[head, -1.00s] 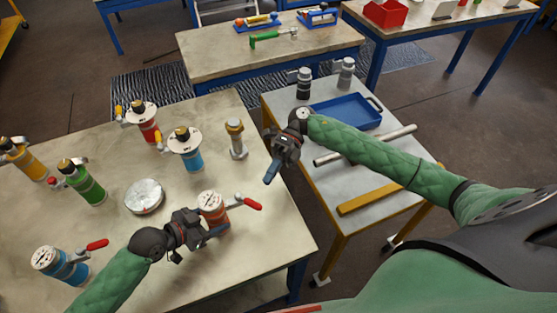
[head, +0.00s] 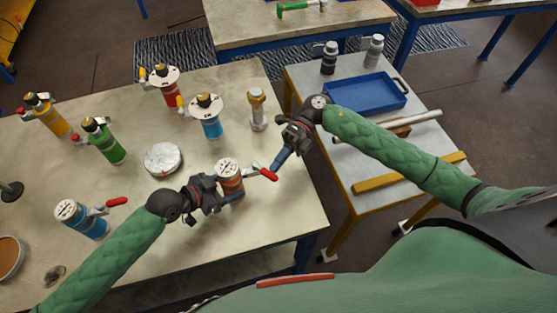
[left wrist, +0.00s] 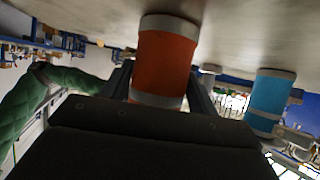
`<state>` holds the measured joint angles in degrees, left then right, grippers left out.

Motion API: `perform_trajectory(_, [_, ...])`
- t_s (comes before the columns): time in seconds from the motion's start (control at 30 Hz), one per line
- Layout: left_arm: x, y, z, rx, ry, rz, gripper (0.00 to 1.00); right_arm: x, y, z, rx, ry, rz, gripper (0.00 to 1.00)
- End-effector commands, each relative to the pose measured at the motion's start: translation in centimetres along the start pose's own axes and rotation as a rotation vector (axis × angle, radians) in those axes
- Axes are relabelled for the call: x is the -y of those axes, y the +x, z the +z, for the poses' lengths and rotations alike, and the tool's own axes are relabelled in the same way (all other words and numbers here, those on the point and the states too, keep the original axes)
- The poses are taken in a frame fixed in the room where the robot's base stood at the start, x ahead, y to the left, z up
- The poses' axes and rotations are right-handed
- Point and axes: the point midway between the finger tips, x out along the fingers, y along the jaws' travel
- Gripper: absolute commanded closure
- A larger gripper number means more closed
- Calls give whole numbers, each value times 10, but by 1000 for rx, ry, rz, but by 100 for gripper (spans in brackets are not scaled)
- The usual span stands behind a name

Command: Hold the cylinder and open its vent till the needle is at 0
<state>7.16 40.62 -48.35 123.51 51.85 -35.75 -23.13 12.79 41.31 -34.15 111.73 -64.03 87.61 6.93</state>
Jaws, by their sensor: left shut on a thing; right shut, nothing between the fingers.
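An orange-red cylinder (head: 229,175) with a pale dial on top stands upright on the table. Its vent lever with a red handle (head: 268,174) sticks out to the right. The needle is too small to read. My left gripper (head: 216,187) is shut on the cylinder from the left. In the left wrist view the cylinder (left wrist: 163,62) sits between the fingers. My right gripper (head: 279,161) is shut and empty, with its fingertips close to the red handle; I cannot tell whether they touch it.
A blue cylinder with a red lever (head: 80,218) stands at the front left. A round metal disc (head: 163,158), a blue flanged vessel (head: 210,122), a green one (head: 104,144) and a metal bolt-like piece (head: 258,108) stand behind. A blue tray (head: 362,97) lies on the side table.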

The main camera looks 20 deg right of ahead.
Motion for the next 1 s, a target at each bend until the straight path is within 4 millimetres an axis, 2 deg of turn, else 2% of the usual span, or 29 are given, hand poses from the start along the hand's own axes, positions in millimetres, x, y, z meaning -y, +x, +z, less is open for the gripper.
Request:
perform_trajectory(0.37, [0,0,0,1,-1,0,59,-1,7,-7,117,34,-1,100])
perform_trajectory(0.8, [0,0,1,1,-1,0,59,-6,26,-15,436,120,-1,100])
perform_trajectory(1.0, [0,0,0,1,0,0,59,-8,31,-15,502,135,0,100])
